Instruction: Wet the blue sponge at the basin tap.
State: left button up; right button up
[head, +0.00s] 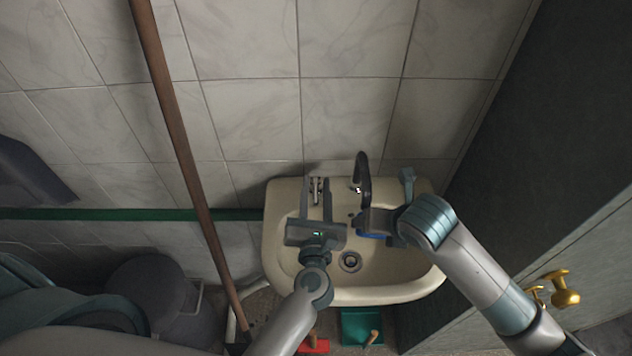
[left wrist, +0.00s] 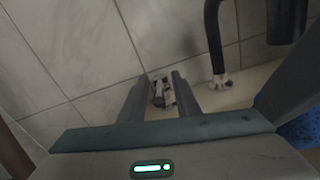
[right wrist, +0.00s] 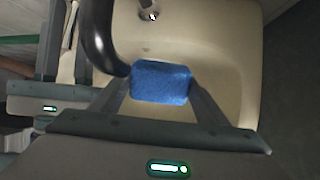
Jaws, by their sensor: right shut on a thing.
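The blue sponge (head: 371,236) is held by my right gripper (right wrist: 160,85) over the cream basin (head: 390,292). In the right wrist view the sponge (right wrist: 160,70) sits between both fingers. The curved black tap spout (head: 363,178) ends close to the sponge's upper left corner in that view; I cannot tell whether they touch. I see no water stream. My left gripper (head: 317,190) is open at the back of the basin. Its fingers stand on either side of a small chrome tap handle (left wrist: 161,92); contact is unclear. A blue edge of the sponge (left wrist: 302,130) shows in the left wrist view.
The basin's drain (head: 350,261) is bare. A brown pole (head: 178,140) leans left of the basin. A green dustpan (head: 352,328) and a red item (head: 314,345) lie below. A dark panel (head: 540,120) and a brass knob (head: 566,288) are at right.

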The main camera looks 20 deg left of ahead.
pick_arm(q)
jog(key=shift+x, duration=0.8)
grip_shut()
jog(key=shift+h, duration=0.3)
jog(key=shift+a+m+t+h, duration=0.2)
jog(key=shift+m+h, duration=0.6)
jog(key=shift+h, duration=0.25)
jog(key=shift+a+m+t+h, duration=0.2)
jog(key=shift+m+h, duration=0.6)
jog(key=shift+h, duration=0.25)
